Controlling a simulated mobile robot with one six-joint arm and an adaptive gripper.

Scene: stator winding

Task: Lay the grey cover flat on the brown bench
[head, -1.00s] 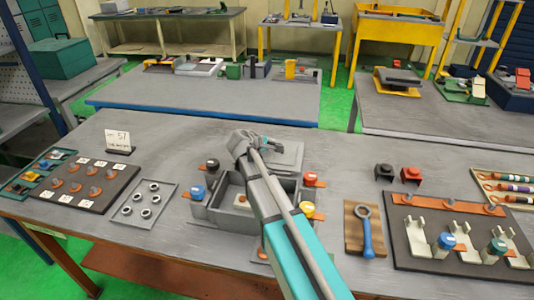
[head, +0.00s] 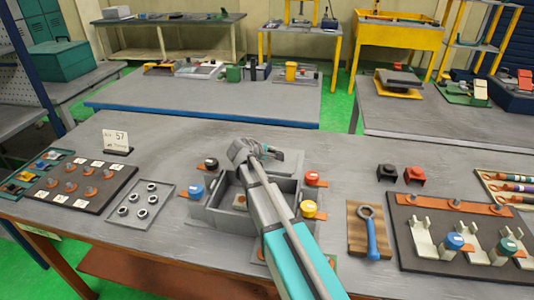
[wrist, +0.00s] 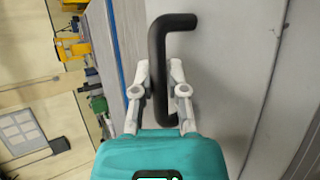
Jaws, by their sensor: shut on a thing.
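My gripper (head: 268,152) is over the middle of the brown-framed bench with a grey top (head: 345,165). In the wrist view my gripper (wrist: 159,88) has its two fingers on either side of a bent black handle (wrist: 158,65) and is shut on it. The handle stands out from a smooth grey surface (wrist: 220,70), which looks like the grey cover. The open grey box (head: 228,192) stands just in front of my gripper, partly hidden by my arm.
Blue (head: 195,191), black, red and yellow (head: 309,209) capped clamps surround the box. A tray of rings (head: 143,204) and a dark parts board (head: 81,184) lie left. A wrench board (head: 370,230) and a fixture board (head: 455,238) lie right. Bare bench top lies behind.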

